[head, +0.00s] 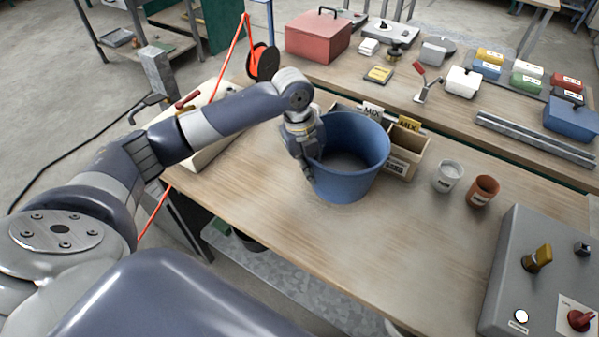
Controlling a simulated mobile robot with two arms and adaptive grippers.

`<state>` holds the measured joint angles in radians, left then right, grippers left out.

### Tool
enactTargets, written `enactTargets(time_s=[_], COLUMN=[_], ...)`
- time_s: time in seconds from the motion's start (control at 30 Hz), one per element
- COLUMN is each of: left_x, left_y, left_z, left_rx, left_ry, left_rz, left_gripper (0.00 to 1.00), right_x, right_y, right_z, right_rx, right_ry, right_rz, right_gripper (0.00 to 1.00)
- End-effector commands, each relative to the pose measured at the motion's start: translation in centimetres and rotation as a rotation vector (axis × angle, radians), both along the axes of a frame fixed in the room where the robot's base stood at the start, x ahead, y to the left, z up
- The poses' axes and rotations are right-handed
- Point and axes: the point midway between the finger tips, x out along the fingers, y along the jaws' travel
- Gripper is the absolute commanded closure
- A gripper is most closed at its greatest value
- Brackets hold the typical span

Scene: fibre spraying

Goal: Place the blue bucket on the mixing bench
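The blue bucket (352,187) is upright over the left-middle part of the wooden bench (400,255) and looks empty. It appears to stand on the bench, though a small gap under it cannot be ruled out. My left gripper (309,172) points down at the bucket's left side, at the wall and rim. Its fingers are partly hidden by the bucket and the wrist, so I cannot tell whether they grip the wall. My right gripper is not in view.
A wooden box (404,155) with MIX labels is close behind the bucket. A white cup (448,176) and an orange cup (483,190) stand to its right. A grey control box (540,275) is at the right front. The bench's front middle is clear.

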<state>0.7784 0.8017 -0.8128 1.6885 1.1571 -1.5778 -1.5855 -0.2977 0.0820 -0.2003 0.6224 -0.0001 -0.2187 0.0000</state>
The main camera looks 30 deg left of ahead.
Motion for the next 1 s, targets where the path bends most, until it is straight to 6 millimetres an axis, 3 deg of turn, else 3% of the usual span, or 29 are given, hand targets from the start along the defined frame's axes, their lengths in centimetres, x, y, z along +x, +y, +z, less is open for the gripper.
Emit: enactTargets(time_s=[0.17, 0.53, 0.9, 1.0], left_x=[1.2, 1.2, 1.2, 1.0], left_y=[-0.3, -0.3, -0.3, -0.2], left_z=[0.3, -3.0, -3.5, -3.8], left_rx=[-0.005, -0.003, -0.004, 0.001], left_ry=[-0.008, -0.007, -0.009, -0.001], left_rz=[-0.001, -0.001, -0.001, -0.001], left_gripper=[1.00, 1.00, 1.00, 0.79], right_x=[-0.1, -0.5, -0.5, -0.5], right_y=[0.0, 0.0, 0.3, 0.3], right_z=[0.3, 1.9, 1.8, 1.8], right_rx=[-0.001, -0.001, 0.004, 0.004], right_ry=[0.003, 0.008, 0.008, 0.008], right_rz=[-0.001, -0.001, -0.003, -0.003], right_gripper=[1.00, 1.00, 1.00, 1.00])
